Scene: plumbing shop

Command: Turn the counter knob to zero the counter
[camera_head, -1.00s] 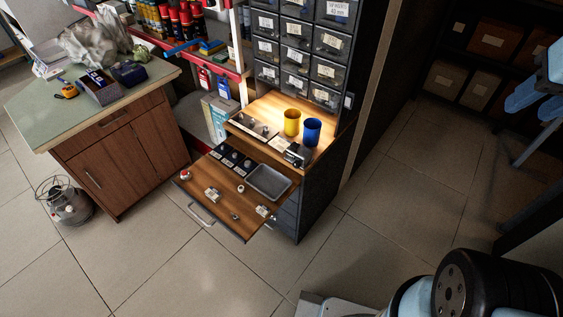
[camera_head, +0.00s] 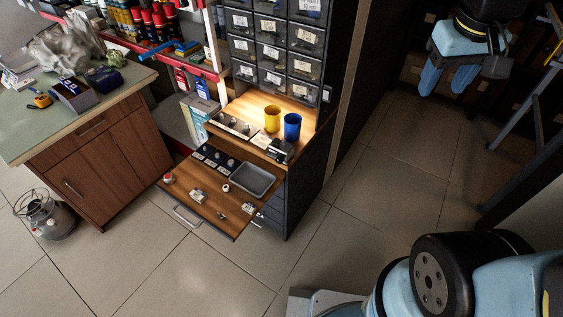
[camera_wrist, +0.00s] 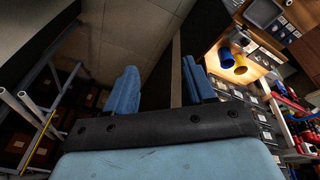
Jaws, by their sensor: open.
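A small dark device (camera_head: 280,150), perhaps the counter, sits at the front right of the lit wooden shelf, beside the blue cup. It is too small to make out a knob or digits. My gripper (camera_head: 447,79) hangs at the upper right in the head view, well to the right of the cabinet, with its two blue fingers apart. In the wrist view my gripper (camera_wrist: 160,88) is open, with nothing between the fingers.
A yellow cup (camera_head: 272,119) and a blue cup (camera_head: 292,127) stand on the shelf. Below, a pulled-out wooden board (camera_head: 209,217) holds a grey tray (camera_head: 271,186) and several small fittings. A workbench (camera_head: 72,128) stands left. The floor in front is clear.

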